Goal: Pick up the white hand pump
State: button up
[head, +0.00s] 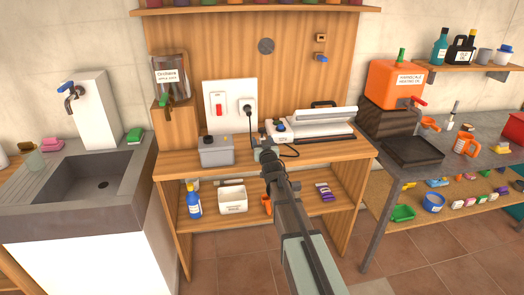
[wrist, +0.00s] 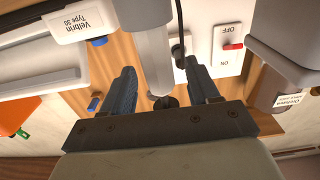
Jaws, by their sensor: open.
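In the wrist view, a pale, whitish upright tube (wrist: 152,45), which looks like the white hand pump, shows between the two fingers of my gripper (wrist: 160,68). The fingers are apart with gaps on both sides of it; whether either touches it I cannot tell. In the head view, my gripper (head: 264,144) is over the wooden workbench, between the grey box (head: 215,151) and the white machine (head: 318,124). It hides most of what is behind it there, and the pump cannot be clearly made out.
The grey box and white machine flank my gripper closely. A wall plate with a red switch and plug (head: 229,105) stands behind. A dark-brown dispenser (head: 171,75) is at back left. The lower shelf holds a blue bottle (head: 194,203) and a white bin (head: 233,200).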

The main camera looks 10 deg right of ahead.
jog(key=shift+w, duration=0.5)
jog(key=shift+c, duration=0.3)
jog(key=c, duration=1)
jog(key=shift+r, duration=0.1)
